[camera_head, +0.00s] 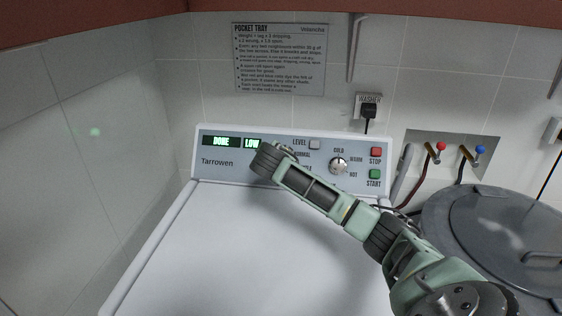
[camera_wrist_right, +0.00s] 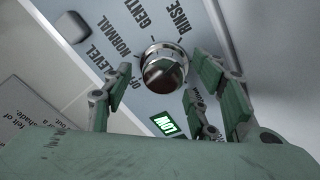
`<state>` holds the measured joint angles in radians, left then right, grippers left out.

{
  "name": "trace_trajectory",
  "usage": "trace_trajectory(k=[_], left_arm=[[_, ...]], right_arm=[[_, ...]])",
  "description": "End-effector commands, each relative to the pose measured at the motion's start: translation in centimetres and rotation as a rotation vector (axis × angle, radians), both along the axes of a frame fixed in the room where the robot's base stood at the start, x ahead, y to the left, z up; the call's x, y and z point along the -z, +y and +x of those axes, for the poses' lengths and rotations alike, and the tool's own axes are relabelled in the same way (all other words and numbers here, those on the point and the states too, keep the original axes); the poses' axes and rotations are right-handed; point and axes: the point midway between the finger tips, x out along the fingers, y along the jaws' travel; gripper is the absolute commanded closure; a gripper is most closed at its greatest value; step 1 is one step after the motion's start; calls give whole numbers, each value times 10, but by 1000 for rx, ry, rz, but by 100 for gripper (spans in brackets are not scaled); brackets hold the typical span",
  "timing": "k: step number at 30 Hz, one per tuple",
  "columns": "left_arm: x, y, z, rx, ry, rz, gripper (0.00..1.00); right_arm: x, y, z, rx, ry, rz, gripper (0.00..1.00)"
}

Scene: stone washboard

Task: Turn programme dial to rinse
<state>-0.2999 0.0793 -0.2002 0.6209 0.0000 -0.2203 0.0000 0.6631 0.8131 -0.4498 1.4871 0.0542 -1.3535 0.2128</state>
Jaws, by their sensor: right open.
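The programme dial (camera_wrist_right: 163,65) is a round chrome knob with a dark reddish, reflective face, seen in the right wrist view. Around it the panel is printed OFF, NORMAL, GENTLE and RINSE (camera_wrist_right: 181,20). I cannot tell where its pointer stands. My right gripper (camera_wrist_right: 158,82) is open, with its fingers spread to either side of the dial and visible gaps between them and the knob. In the head view the right gripper (camera_head: 268,160) is at the washer's control panel (camera_head: 222,172) and hides the dial. My left gripper is not in view.
The panel displays read DONE (camera_head: 221,142) and LOW (camera_head: 252,143). To the right are a level button (camera_head: 314,145), a temperature dial (camera_head: 338,166), a red stop button (camera_head: 376,152) and a green start button (camera_head: 375,174). A grey lidded bin (camera_head: 500,225) stands right of the washer.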

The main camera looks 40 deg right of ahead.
Motion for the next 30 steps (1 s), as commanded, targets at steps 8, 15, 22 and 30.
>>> trace_trajectory(k=[8,15,22,30], left_arm=[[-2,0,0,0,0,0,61],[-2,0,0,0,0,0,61],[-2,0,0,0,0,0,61],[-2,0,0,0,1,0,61]], right_arm=[[10,-11,10,-1,0,1,47],[10,-11,10,-1,-2,1,48],[10,-11,10,-1,-2,0,68],[9,-11,10,0,-2,0,89]])
